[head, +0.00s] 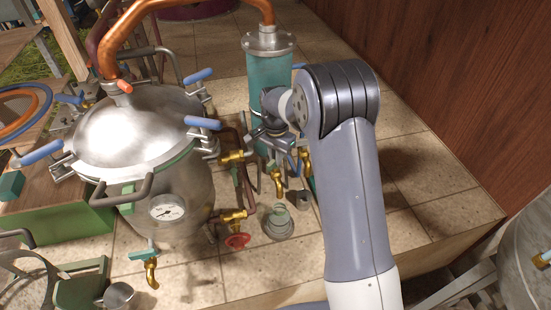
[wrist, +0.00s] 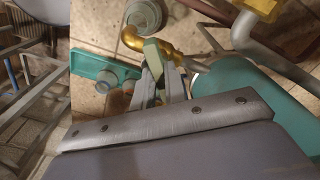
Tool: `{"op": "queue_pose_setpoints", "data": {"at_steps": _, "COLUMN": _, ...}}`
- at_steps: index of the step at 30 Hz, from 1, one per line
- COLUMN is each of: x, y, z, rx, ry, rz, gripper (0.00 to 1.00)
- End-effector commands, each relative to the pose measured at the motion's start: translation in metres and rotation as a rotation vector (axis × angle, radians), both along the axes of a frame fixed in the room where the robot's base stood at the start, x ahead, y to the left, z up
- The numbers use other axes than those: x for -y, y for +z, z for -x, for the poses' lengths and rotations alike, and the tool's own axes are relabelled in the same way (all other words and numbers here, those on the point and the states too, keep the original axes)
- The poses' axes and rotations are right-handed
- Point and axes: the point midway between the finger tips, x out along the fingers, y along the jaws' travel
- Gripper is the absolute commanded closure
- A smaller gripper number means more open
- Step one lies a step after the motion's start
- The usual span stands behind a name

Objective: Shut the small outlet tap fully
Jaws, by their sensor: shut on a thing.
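A small brass outlet tap (wrist: 150,40) with a pale green lever (wrist: 152,50) shows at the top centre of the wrist view, beside the teal cylinder (wrist: 235,85). My gripper (wrist: 158,72) has its grey fingers closed on this lever. In the head view, my gripper (head: 287,148) is in front of the foot of the teal cylinder (head: 270,85), and a brass tap (head: 305,160) shows close to it. My wrist hides much of the contact there, and the lever's exact angle is hard to tell.
The steel still (head: 150,150) with blue-handled clamps stands at the left. Another brass tap (head: 278,180), a red-handled valve (head: 236,240) and a small grey-green vessel (head: 278,222) are nearby. A wooden wall (head: 460,80) bounds the right. A green tray (wrist: 88,72) lies below the tap.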

Motion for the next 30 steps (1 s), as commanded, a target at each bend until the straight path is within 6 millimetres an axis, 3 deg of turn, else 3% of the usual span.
{"op": "queue_pose_setpoints", "data": {"at_steps": 18, "x": -0.0002, "y": 0.0002, "z": -0.0004, "rx": 0.002, "ry": -0.539, "rz": -0.001, "gripper": 1.0}}
{"op": "queue_pose_setpoints", "data": {"at_steps": 30, "x": -0.0003, "y": 0.0006, "z": -0.0005, "rx": 0.002, "ry": -0.705, "rz": -0.001, "gripper": 1.0}}
